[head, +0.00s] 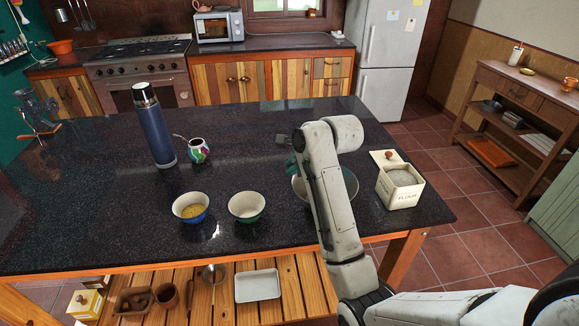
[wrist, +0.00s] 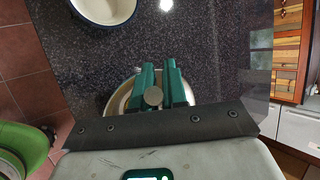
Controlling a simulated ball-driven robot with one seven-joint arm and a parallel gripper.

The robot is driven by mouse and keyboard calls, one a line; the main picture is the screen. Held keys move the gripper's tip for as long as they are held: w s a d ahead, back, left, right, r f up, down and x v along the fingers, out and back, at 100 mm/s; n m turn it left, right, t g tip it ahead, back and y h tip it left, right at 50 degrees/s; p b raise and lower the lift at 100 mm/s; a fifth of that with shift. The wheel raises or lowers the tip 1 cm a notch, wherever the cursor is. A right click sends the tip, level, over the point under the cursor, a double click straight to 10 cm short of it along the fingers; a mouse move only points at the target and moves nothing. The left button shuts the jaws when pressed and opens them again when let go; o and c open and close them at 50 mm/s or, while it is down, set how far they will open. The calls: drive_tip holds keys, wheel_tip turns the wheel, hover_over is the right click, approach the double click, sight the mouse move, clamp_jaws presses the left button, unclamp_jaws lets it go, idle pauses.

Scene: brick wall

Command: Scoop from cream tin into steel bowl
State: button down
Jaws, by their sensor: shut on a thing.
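The cream tin (head: 402,192), a square box lettered FLOUR, stands open near the table's right end with pale flour inside. Its lid with a brown knob (head: 389,155) is at its back edge. The steel bowl (head: 347,186) is left of the tin, partly hidden by my arm; part of its rim also shows in the wrist view (wrist: 117,101). My gripper (wrist: 159,68) has teal fingers shut on a slim thing with a round end (wrist: 153,97), seemingly the scoop's handle, over the steel bowl. The scoop's head and its contents are hidden.
A blue flask (head: 154,132) and a colourful cup (head: 198,155) stand farther back. The dark tabletop's back right is clear.

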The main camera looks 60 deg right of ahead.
drive_tip(key=s+t, duration=0.1)
drive_tip(key=s+d+m+t+y+b, duration=0.1)
drive_tip(key=t, duration=0.1)
drive_tip(key=s+d+t, duration=0.1)
drive_tip(key=s+t, duration=0.1)
drive_tip(key=shift+r+y, duration=0.1)
drive_tip(key=shift+y, duration=0.2)
drive_tip(key=shift+s+d+r+m+t+b, duration=0.15)
drive_tip(key=shift+s+m+t+b, duration=0.25)
drive_tip(key=shift+b, duration=0.9)
drive_tip(key=shift+s+d+r+m+t+y+b, duration=0.15)
drive_tip(key=shift+s+d+m+t+b, duration=0.35)
drive_tip(key=shift+b, duration=1.1)
drive_tip(key=shift+s+a+r+n+t+y+b, duration=0.1)
drive_tip(key=shift+s+t+b, duration=0.25)
drive_tip(key=shift+t+b, duration=0.9)
drive_tip(key=shift+s+d+r+m+t+y+b, duration=0.1)
drive_tip(key=shift+s+d+r+m+t+b, duration=0.2)
drive_tip(key=shift+b, duration=1.7)
drive_tip(key=shift+s+d+f+m+t+h+b, duration=0.2)
drive_tip(key=shift+s+d+m+t+b, duration=0.15)
drive_tip(key=shift+s+m+t+b, duration=0.55)
drive_tip(key=shift+s+d+f+m+t+h+b, duration=0.1)
drive_tip(key=shift+s+d+m+t+h+b, duration=0.2)
drive_tip(key=shift+s+m+t+b, duration=0.6)
drive_tip(key=shift+s+d+f+m+t+h+b, duration=0.15)
drive_tip(key=shift+s+d+m+t+b, duration=0.35)
drive_tip(key=shift+t+b, duration=0.75)
drive_tip(key=shift+s+a, duration=0.1)
drive_tip(key=shift+s, duration=0.1)
